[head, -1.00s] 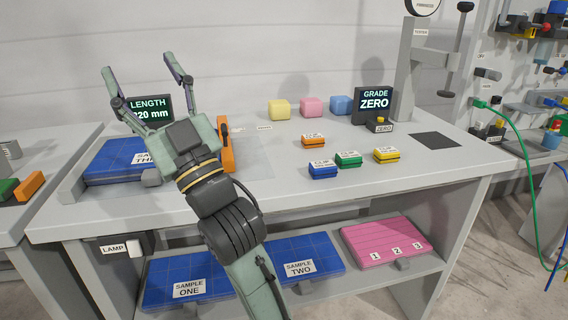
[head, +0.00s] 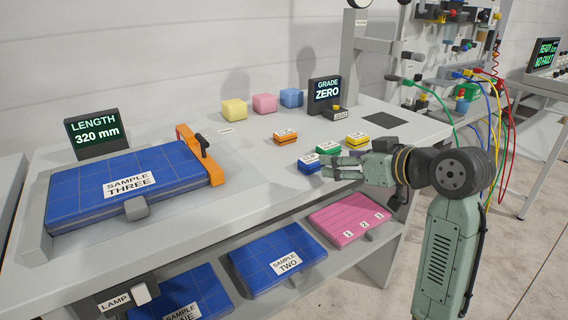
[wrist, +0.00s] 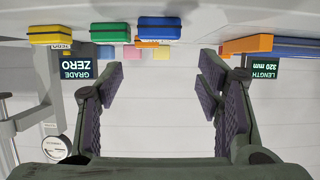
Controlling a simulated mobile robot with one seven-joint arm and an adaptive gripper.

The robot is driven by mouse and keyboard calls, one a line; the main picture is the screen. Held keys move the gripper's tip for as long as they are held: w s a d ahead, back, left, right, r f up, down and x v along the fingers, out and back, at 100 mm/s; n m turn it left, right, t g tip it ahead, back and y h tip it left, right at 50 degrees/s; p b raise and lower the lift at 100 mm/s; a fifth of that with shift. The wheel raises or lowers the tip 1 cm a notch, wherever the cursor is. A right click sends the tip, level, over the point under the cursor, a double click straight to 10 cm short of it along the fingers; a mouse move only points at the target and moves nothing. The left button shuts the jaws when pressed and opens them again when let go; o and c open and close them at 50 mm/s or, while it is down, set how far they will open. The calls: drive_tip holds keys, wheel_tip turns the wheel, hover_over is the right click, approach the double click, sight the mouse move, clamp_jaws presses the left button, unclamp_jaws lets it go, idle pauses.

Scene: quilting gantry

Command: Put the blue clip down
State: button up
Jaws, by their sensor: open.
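The blue clip (head: 309,162) rests on the bench top at the front of a small group of clips. My gripper (head: 336,167) is open and empty, just right of the blue clip in the head view, its fingers pointing left towards it. In the wrist view, which is upside down, the blue clip (wrist: 160,29) shows at the top, centred across the gap between my spread fingers (wrist: 162,75) but beyond them. I see no contact between finger and clip, though the exact gap is hard to judge.
Close by are a green clip (head: 328,148), a yellow clip (head: 357,138) and an orange clip (head: 285,135). Soft cubes (head: 264,103) and the grade display (head: 325,91) stand behind. Sample three (head: 90,190) lies left with an orange clamp (head: 203,155). The bench between is clear.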

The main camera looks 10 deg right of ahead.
sight(314, 160)
drive_tip(key=shift+f+p+x, duration=0.15)
drive_tip(key=shift+p+x, duration=0.6)
drive_tip(key=shift+x, duration=1.8)
drive_tip(key=shift+f+p+x, duration=0.2)
drive_tip(key=shift+p+x, duration=0.5)
drive_tip(key=shift+x, duration=1.85)
drive_tip(key=shift+s, duration=0.1)
drive_tip(key=c, duration=1)
drive_tip(key=shift+r, duration=0.1)
